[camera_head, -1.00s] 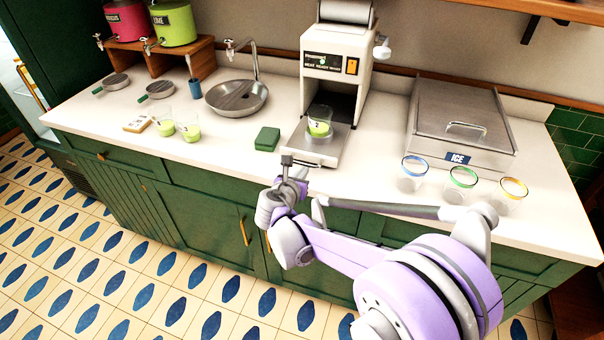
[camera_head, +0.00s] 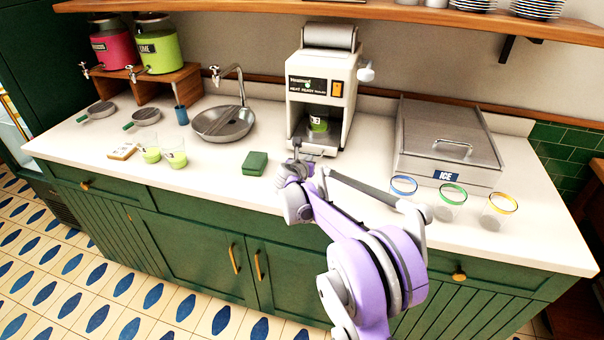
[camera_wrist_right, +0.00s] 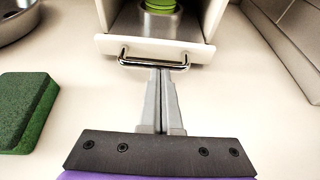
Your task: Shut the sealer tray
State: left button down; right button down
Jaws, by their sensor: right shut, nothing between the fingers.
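The white cup sealer (camera_head: 322,85) stands at the back of the counter. Its tray (camera_head: 314,148) is mostly inside the body, with only the front edge showing. A cup with green liquid (camera_head: 318,124) stands in it under the sealing head. In the right wrist view the tray's front panel (camera_wrist_right: 155,47) carries a metal handle (camera_wrist_right: 153,62). My right gripper (camera_head: 298,160) is at the tray front. In the wrist view its shut fingers (camera_wrist_right: 158,75) reach the handle and hold nothing; whether they touch it is hard to tell. My left gripper is not in view.
A green sponge (camera_head: 255,163) lies left of the sealer. An ice bin (camera_head: 450,140) and three empty cups with coloured rims (camera_head: 450,205) stand to the right. Two cups with green liquid (camera_head: 173,155) and a sink (camera_head: 223,122) are on the left.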

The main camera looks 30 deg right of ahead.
aim_at(313, 149)
jog(key=w+d, duration=0.2)
jog(key=d, duration=0.1)
jog(key=shift+w, duration=0.25)
jog(key=shift+r, duration=0.15)
jog(key=shift+d, duration=0.1)
